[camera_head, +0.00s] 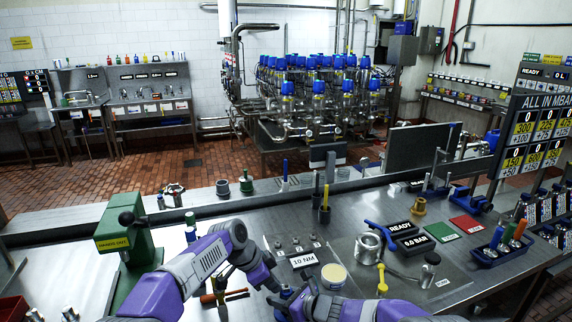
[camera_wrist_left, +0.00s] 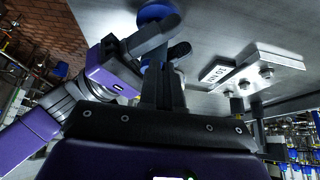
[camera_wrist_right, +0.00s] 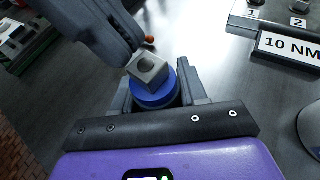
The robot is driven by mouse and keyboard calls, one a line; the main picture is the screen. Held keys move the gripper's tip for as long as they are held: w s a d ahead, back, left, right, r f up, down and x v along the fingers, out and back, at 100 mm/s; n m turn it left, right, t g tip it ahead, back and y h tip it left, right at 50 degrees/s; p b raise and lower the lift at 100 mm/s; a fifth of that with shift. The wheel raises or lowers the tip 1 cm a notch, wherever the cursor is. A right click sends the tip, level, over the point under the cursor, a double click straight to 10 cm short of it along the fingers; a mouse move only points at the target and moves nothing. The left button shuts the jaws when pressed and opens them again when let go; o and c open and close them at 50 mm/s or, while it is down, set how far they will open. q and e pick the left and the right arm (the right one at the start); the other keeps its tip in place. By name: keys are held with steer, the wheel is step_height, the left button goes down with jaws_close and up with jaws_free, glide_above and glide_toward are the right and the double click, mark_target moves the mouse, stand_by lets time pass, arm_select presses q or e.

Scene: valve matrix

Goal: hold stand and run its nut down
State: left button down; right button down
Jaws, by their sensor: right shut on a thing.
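The stand (camera_wrist_right: 154,94) is a blue round piece with a grey metal square block, apparently its nut (camera_wrist_right: 148,68), on top in the right wrist view. My right gripper (camera_wrist_right: 152,92) is shut on the blue piece, one finger on each side. A blue part of the stand (camera_wrist_left: 155,12) also shows at the top of the left wrist view. My left gripper (camera_wrist_left: 156,62) has its fingers together and appears empty, close to the stand. In the head view my left gripper (camera_head: 272,284) and right gripper (camera_head: 302,296) are close together, and the stand is mostly hidden.
A 10 NM plate (camera_head: 303,260) with several studs lies just beyond the grippers. A cream-topped round tin (camera_head: 334,273) stands to its right. A green press (camera_head: 128,240) stands at the left.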

arm_select(q)
steer(key=shift+w+d, duration=0.1)
steer(key=shift+d, duration=0.05)
arm_select(e)
steer(key=shift+s+a, duration=0.1)
steer(key=shift+a, duration=0.1)
stand_by(0.3)
arm_select(q)
step_height(320, 180, up, 6)
steer(key=a, duration=0.1)
arm_select(e)
steer(key=shift+d, duration=0.15)
stand_by(0.4)
